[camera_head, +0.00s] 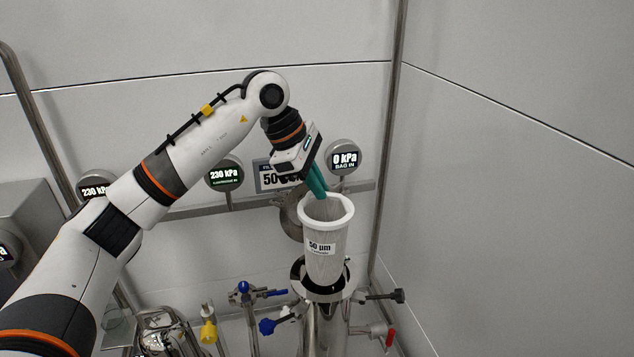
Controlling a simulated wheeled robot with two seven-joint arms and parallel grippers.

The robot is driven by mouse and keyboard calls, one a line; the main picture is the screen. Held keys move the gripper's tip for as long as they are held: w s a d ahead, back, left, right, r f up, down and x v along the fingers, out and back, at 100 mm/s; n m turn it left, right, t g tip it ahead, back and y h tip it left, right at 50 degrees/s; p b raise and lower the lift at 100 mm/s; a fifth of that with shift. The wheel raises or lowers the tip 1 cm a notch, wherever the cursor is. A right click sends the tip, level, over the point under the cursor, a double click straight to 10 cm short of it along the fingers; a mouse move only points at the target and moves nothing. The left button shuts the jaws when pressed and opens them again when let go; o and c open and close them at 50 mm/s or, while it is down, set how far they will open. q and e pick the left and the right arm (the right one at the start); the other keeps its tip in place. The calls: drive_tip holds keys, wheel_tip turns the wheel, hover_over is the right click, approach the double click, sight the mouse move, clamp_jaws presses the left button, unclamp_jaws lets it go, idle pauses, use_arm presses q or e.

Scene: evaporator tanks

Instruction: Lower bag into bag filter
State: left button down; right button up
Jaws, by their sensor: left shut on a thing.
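The filter bag (325,255) is a pale mesh sleeve with a white ring rim (342,221) and a "50 µm" label. It hangs upright over the bag filter (325,325), a steel cylinder with a dark open collar. The bag's lower end is at the collar mouth; how far it reaches inside is hidden. My left gripper (319,187) has green fingers shut on the far-left part of the bag's rim; the fingertips are partly hidden by the rim. My right gripper is not in view.
A round steel lid (291,214) stands behind the bag. Gauges line the wall rail; the bag-in gauge (344,159) reads 0 kPa. Blue-handled valves (268,326), a yellow valve (208,331), a black knob (398,295) and a red handle (389,337) surround the housing. A vertical pipe (388,150) stands right.

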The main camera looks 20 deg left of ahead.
sight(319, 208)
use_arm(q)
drive_tip(key=shift+f+b, duration=1.55)
drive_tip(key=shift+f, duration=0.85)
idle(0.4)
drive_tip(key=shift+f+b, duration=2)
drive_tip(key=shift+f, duration=0.35)
drive_tip(key=shift+f+b, duration=0.3)
drive_tip(key=shift+b, duration=0.05)
idle(0.4)
drive_tip(key=shift+f+b, duration=1.65)
drive_tip(key=shift+f, duration=0.75)
